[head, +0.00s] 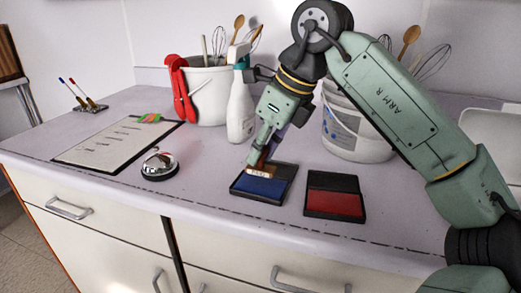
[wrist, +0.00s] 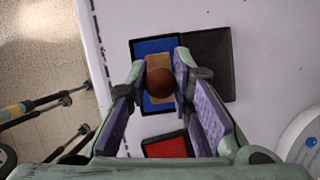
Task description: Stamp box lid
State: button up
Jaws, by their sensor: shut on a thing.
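My gripper (head: 264,146) is shut on a wooden stamp (head: 258,170). In the wrist view, the fingers of my gripper (wrist: 160,78) close around its round brown knob (wrist: 163,83), with the tan stamp block (wrist: 158,61) beneath. The stamp is at the open blue ink pad (head: 262,187), also in the wrist view (wrist: 146,46); I cannot tell whether it touches the pad. A red ink pad (head: 335,204) lies open to the right, and shows in the wrist view (wrist: 166,147). I can make out no box lid in either view.
A silver bell (head: 159,165) and a clipboard with paper (head: 112,142) lie to the left. A spray bottle (head: 240,112) and two white utensil buckets (head: 207,95) (head: 352,145) stand behind. The counter front (head: 215,214) is clear.

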jog(key=shift+r+p, duration=1.45)
jog(key=shift+r, duration=0.6)
